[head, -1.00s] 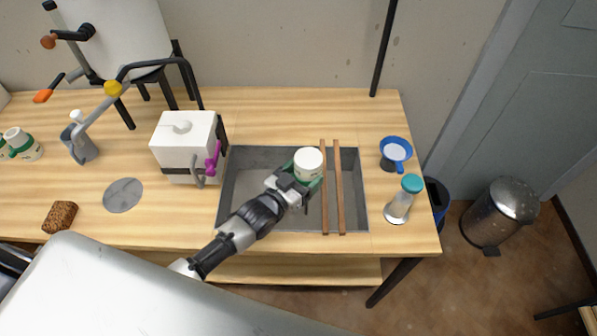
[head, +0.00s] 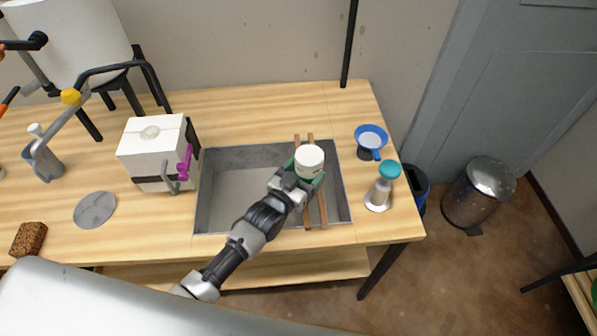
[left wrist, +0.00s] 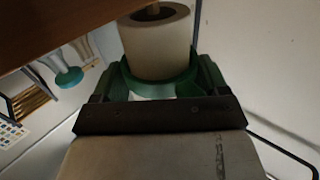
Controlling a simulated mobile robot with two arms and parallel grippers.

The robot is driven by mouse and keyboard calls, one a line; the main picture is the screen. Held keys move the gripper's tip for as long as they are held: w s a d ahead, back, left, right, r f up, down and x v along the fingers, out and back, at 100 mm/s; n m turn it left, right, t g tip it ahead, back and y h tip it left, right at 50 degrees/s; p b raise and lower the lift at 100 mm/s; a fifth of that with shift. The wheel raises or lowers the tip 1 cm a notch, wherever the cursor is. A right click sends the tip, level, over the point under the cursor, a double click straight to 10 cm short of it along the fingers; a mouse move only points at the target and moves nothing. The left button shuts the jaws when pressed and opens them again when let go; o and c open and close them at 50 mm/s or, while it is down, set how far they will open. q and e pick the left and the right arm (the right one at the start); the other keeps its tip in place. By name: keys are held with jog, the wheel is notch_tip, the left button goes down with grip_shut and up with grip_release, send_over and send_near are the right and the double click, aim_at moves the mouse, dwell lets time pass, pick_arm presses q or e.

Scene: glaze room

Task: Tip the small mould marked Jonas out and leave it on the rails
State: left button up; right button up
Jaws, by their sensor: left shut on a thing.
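My left gripper (head: 300,183) is shut on a white mould (head: 309,158) with a green band round it. It holds the mould over the two brown wooden rails (head: 321,213) that cross the grey basin (head: 225,215). The mould's plain white end faces up in the head view. In the left wrist view, the mould (left wrist: 158,50) shows its other end with a dark round opening, and this view seems inverted, so the opening appears to face down. I cannot tell whether the mould touches the rails. No name is readable on it. My right gripper is not in view.
Left of the basin stands a white box (head: 150,155) with a magenta handle. To its right are a blue sieve (head: 371,137) on a dark cup and a teal-topped shaker (head: 380,190). A grey disc (head: 95,210) and brown sponge (head: 28,238) lie left. The bench behind the basin is clear.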

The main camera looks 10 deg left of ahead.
pick_arm(q)
jog(key=shift+w+d, duration=0.1)
jog(key=shift+d, duration=0.15)
jog(key=shift+f+b, duration=0.55)
dwell(0.6)
jog(key=o, duration=1.2)
jog(key=shift+f, duration=0.1)
